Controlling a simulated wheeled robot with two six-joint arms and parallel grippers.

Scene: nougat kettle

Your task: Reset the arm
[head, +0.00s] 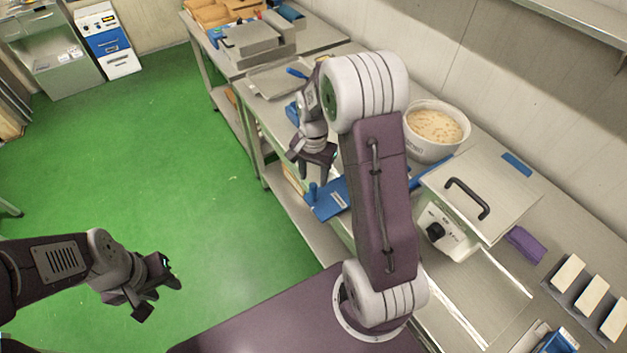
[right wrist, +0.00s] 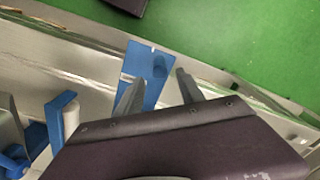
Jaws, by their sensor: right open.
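My right gripper (head: 316,170) hangs over the counter's front edge on its bent arm. Its two fingers are apart and empty. In the right wrist view my right gripper (right wrist: 157,88) shows the same gap, with a blue flat tool (right wrist: 143,75) seen beyond and between the fingers. That blue tool also shows in the head view (head: 328,200), lying at the counter edge just below the gripper; it appears apart from the fingers. My left gripper (head: 160,294) is out over the green floor at the lower left, fingers spread, holding nothing visible.
A white pot of nougat (head: 436,126) stands right of my right arm. A lidded metal appliance (head: 480,196) with a black handle and knob sits nearer. A purple cloth (head: 524,243) and a tray of pale blocks (head: 590,300) lie at right. The green floor (head: 190,180) is clear.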

